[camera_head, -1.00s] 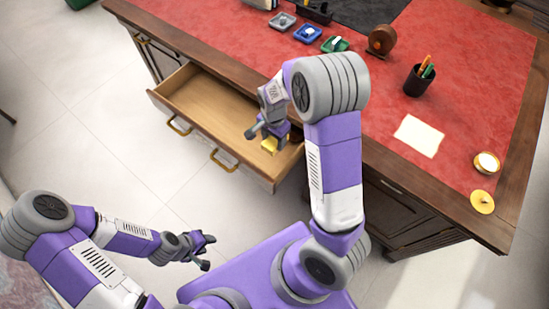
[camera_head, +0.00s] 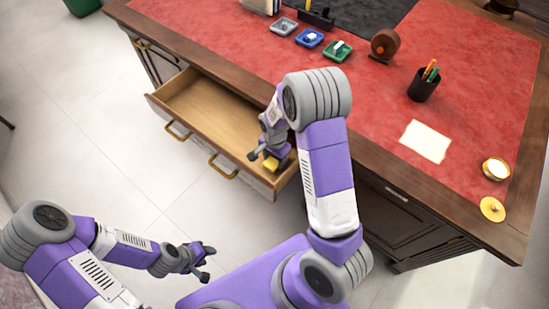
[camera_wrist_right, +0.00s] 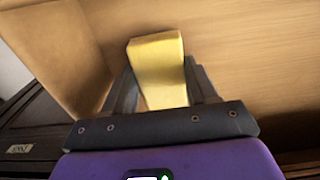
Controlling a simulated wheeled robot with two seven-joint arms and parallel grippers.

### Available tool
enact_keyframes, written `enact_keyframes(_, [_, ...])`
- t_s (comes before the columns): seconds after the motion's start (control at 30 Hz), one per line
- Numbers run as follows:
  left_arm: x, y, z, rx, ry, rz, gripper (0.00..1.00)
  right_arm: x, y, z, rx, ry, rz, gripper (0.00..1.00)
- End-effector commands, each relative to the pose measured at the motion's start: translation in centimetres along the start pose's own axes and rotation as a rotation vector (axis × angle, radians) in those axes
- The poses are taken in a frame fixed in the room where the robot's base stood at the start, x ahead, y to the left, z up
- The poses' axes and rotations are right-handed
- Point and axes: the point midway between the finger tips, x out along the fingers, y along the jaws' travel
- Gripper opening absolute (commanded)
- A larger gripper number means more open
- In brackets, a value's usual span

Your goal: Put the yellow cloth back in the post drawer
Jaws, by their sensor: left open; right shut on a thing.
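The yellow cloth (camera_head: 271,164) is in the jaws of my right gripper (camera_head: 267,158), at the near right corner of the open drawer (camera_head: 213,110). In the right wrist view the yellow cloth (camera_wrist_right: 158,65) stands up between the two fingers, with the drawer's pale wood behind it. My right gripper (camera_wrist_right: 160,95) is shut on it. I cannot tell whether the cloth touches the drawer floor. My left gripper (camera_head: 207,262) is open and empty, above the tiled floor left of my base, away from the drawer.
The drawer is otherwise bare where visible and has two brass handles. The desk top (camera_head: 375,100) carries small trays (camera_head: 309,38), a tape dispenser (camera_head: 384,45), a pen cup (camera_head: 423,85), a paper (camera_head: 425,141) and a round tin (camera_head: 495,169). A label shows on a dark front (camera_wrist_right: 19,148) in the wrist view.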

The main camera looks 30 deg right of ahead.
Motion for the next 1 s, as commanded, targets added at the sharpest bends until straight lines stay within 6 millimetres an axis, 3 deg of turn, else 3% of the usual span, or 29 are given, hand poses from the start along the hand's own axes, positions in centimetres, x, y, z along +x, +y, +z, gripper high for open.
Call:
enact_keyframes(0.03, [0.1, -0.1, 0.0, 0.0, 0.0, 0.0, 0.43, 0.2, 0.0, 0.0, 0.0, 0.0, 0.0, 0.59])
enact_keyframes(0.2, [0.1, 0.0, 0.0, 0.0, 0.0, 0.0, 0.43, 0.1, 0.0, 0.0, 0.0, 0.0, 0.0, 0.83])
enact_keyframes(0.57, [-0.3, 0.1, 0.0, 0.0, 0.0, 0.0, 0.43, -0.6, 0.0, 0.0, 0.0, 0.0, -0.001, 0.83])
enact_keyframes(1.0, [-3.5, 1.3, 0.1, 0.0, 0.0, 0.0, 0.43, -9.4, -0.1, 0.0, 0.0, 0.001, -0.004, 0.83])
